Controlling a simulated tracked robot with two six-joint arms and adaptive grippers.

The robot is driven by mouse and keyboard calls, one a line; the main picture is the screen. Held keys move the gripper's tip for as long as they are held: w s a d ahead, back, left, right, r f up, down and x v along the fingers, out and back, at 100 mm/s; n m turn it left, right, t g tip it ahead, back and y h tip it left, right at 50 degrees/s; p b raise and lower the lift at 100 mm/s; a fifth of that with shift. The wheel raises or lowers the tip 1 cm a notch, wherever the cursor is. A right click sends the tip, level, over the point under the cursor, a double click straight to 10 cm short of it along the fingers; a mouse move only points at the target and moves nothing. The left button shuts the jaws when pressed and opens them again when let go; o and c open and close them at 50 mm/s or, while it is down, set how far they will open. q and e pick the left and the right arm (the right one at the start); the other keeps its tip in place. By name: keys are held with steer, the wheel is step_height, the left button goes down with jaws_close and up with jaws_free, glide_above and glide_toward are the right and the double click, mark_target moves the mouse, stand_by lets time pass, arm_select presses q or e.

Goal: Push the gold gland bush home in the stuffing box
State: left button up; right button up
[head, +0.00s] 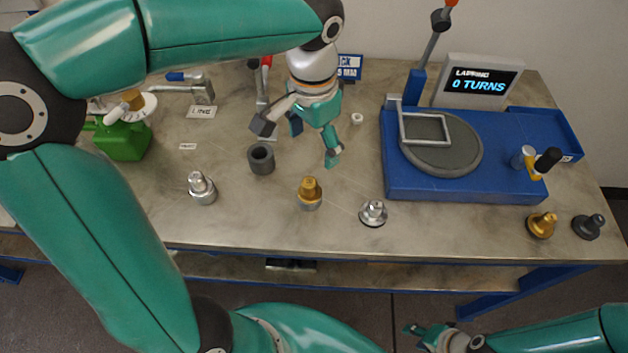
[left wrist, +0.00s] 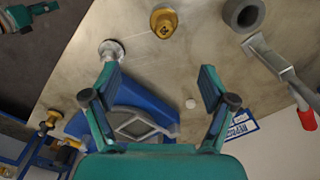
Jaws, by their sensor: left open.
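A gold bush-like piece (head: 309,190) stands upright at the front middle of the table, with a silver collar at its foot. It also shows at the top of the left wrist view (left wrist: 163,22). Another gold piece (head: 132,100) sits on top of a green body (head: 122,138) at the back left, partly behind my arm. I cannot tell for sure which piece is the gland bush or which part is the stuffing box. My left gripper (head: 298,141) is open and empty above the table, behind the front gold piece. My right gripper (head: 428,336) is low at the front, its jaws unclear.
A dark grey ring (head: 261,159) and silver pieces (head: 201,188), (head: 373,213) stand near the front gold piece. A blue-based turntable station (head: 460,180) with a "0 TURNS" display fills the right. Gold (head: 541,225) and black (head: 588,226) knobs stand at the right front. Levers stand behind.

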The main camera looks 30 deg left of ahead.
mark_target(309, 181)
arm_select(q)
steer(key=f, duration=1)
steer(key=shift+s+a, duration=0.3)
step_height(309, 181, down, 5)
steer(key=shift+w+a+r+p, duration=0.1)
steer(key=shift+w+p, duration=0.05)
steer(key=shift+p, duration=0.15)
steer(key=shift+c, duration=0.4)
steer(key=c, duration=1.3)
